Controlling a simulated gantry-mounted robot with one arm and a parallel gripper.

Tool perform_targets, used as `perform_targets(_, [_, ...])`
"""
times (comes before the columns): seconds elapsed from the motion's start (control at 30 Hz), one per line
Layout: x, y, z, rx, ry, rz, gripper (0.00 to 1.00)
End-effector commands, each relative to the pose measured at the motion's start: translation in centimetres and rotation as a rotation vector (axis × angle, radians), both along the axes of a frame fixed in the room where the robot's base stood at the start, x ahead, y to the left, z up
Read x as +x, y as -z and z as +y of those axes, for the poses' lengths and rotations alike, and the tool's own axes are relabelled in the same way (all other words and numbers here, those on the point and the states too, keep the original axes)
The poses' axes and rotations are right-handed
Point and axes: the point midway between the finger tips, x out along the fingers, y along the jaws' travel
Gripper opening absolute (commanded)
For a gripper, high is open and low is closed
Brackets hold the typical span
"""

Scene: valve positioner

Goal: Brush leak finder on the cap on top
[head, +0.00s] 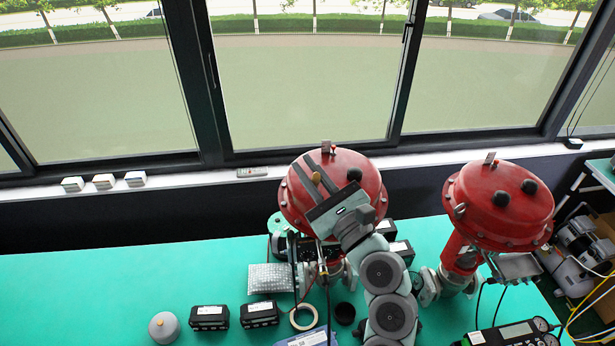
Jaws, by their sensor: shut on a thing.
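The left red domed actuator (352,167) stands on the green bench. A small grey cap (326,146) sits on top of its dome, toward the far side. My gripper (314,172) is over the dome, just on the near side of the cap, with its dark fingers pointing away from me. It is shut on a small tan piece (317,179), which looks like the brush handle. The brush tip is too small to make out, and I cannot tell if it touches the cap. My gripper and wrist hide part of the dome and the valve below.
A second red actuator (500,199) with its own cap stands on the right. Black boxes (209,318), a grey round container (164,327), a tape ring (303,317) and bubble wrap (271,278) lie on the green bench (90,295). The bench's left part is clear.

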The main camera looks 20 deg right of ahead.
Motion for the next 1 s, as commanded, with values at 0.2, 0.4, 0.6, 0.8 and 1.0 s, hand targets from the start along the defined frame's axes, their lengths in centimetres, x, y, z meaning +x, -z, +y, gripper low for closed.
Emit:
perform_targets(0.2, [0.10, 0.00, -0.04, 0.000, 0.001, -0.001, 0.00])
perform_targets(0.4, [0.11, 0.02, -0.04, 0.000, 0.001, -0.001, 0.00])
perform_targets(0.6, [0.29, 0.09, -0.12, 0.001, 0.000, -0.001, 0.00])
perform_targets(0.8, [0.55, 0.20, -0.22, 0.001, 0.001, -0.002, 0.00])
perform_targets(1.0, [0.82, 0.33, -0.29, 0.001, 0.000, -0.002, 0.00])
